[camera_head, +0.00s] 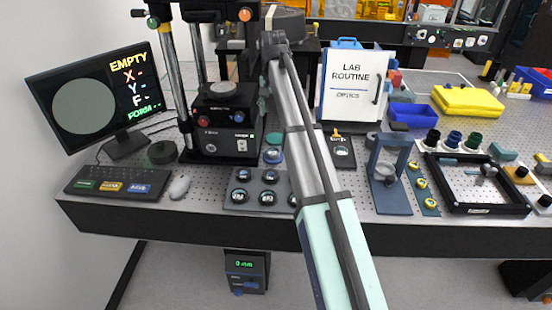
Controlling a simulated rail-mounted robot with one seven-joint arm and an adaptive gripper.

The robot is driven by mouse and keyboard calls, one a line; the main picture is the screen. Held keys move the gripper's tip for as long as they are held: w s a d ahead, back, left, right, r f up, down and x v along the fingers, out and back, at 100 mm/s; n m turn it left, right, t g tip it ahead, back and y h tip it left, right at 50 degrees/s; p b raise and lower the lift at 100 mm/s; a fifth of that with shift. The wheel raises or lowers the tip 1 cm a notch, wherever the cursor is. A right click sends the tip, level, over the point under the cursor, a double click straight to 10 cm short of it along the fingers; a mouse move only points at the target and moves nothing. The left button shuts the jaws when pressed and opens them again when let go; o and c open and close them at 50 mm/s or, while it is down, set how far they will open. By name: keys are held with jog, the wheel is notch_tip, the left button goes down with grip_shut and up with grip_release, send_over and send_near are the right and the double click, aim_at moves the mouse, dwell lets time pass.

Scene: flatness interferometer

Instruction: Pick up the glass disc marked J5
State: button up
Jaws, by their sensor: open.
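Several round glass discs sit in a dark grey holder plate (254,188) at the front of the bench, left of my arm. They include a back-left disc (243,174), a back-middle disc (270,176), a front-left disc (240,197) and a front-middle disc (266,198). Another disc (293,200) is partly covered by my arm. Their markings are too small to read, so I cannot tell which is J5.
The interferometer (220,135) stands behind and left of the plate. A monitor (90,100) reads EMPTY; a keyboard (118,181) and mouse (180,187) lie at left. A lab routine board (352,85), a blue-grey stand (390,170) and a black frame (480,205) are at right.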

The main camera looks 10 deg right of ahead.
jog(key=p, duration=0.3)
send_over(273, 152)
jog(key=shift+m, duration=0.3)
notch_tip(273, 152, down, 12)
jog(key=shift+a+r, duration=0.15)
jog(key=shift+r, duration=0.1)
jog(key=shift+f+p, duration=1.45)
jog(key=shift+f, duration=1.25)
jog(key=c, duration=1)
